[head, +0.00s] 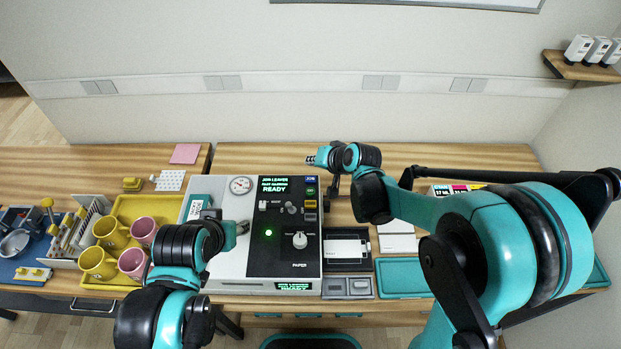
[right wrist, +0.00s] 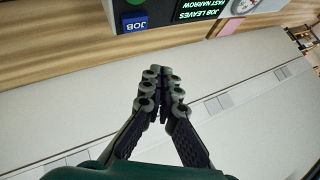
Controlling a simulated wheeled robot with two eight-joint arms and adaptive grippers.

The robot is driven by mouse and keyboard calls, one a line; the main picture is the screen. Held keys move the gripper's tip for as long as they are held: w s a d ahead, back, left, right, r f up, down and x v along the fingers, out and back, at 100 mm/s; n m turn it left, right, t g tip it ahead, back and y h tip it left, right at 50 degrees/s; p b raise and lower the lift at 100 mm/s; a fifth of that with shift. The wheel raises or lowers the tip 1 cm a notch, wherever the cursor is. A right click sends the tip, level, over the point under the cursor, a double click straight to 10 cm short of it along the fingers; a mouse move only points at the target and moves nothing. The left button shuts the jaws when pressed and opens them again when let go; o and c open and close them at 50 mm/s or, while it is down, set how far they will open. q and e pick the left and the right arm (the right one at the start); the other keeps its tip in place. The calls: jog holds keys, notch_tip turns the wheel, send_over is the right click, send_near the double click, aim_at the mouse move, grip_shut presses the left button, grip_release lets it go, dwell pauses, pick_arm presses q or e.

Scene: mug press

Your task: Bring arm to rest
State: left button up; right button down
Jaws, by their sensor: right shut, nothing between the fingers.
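My right arm reaches in from the right in the head view. Its gripper (head: 311,160) is at the back edge of the press, near the blue JOB button (head: 310,179). In the right wrist view the right gripper (right wrist: 161,75) is shut and empty, with its fingers together against a background of pale wall. My left arm comes in from the lower left. Its small grey end, the left gripper (head: 242,228), is over the left part of the white press (head: 232,262); its fingers are too small to read.
The press has a dark panel (head: 266,245) with a lit green light and READY displays. To its left, a yellow tray (head: 130,207) holds several yellow and pink mugs. A teal tray (head: 400,280) lies right of it. Bare wooden table (head: 250,158) shows behind the press.

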pick_arm(q)
notch_tip(320, 180, down, 7)
jog(key=b, duration=0.6)
jog(key=shift+r+b, duration=0.1)
jog(key=shift+b, duration=0.3)
pick_arm(e)
jog(key=s+d+n+h, duration=0.1)
jog(key=s+d+h, duration=0.1)
jog(key=s+d, duration=0.6)
jog(key=s+d+h, duration=0.3)
jog(key=s+d, duration=0.6)
jog(key=s, duration=0.7)
jog(key=shift+d+f+n, duration=0.2)
jog(key=shift+f+n, duration=0.2)
pick_arm(q)
grip_shut()
